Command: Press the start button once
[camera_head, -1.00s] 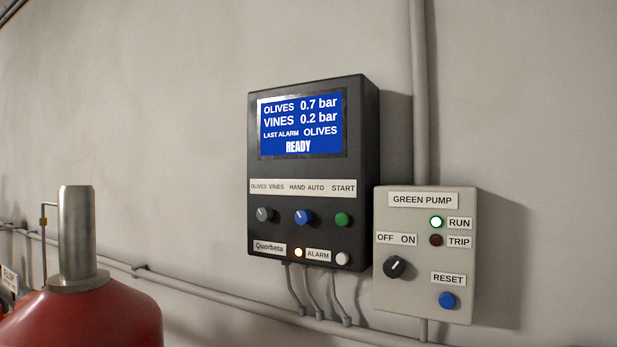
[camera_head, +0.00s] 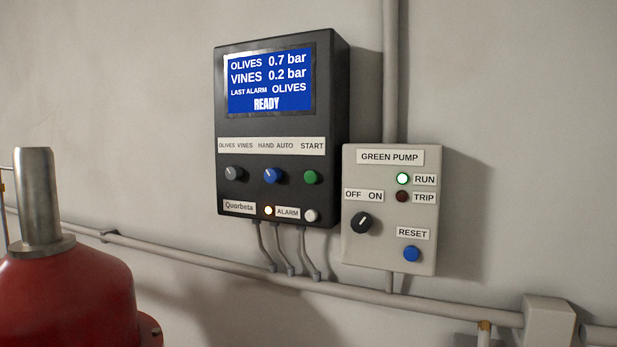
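The green start button (camera_head: 311,177) sits under the START label (camera_head: 312,146) on the right of the black control box (camera_head: 333,120). The box hangs on the wall. Its blue screen (camera_head: 270,82) reads OLIVES 0.7 bar, VINES 0.2 bar, LAST ALARM OLIVES, READY. A grey knob (camera_head: 234,174) and a blue knob (camera_head: 272,175) are left of the button. An amber lamp (camera_head: 268,210) is lit beside the ALARM label, with a white button (camera_head: 310,215) to its right. Neither gripper shows in the view.
A grey GREEN PUMP box (camera_head: 387,260) adjoins at the right, with RUN lit green (camera_head: 403,179), TRIP dark and a blue RESET button (camera_head: 411,254). A red vessel with a metal neck (camera_head: 75,300) stands at lower left. A pipe (camera_head: 190,258) runs along the wall below.

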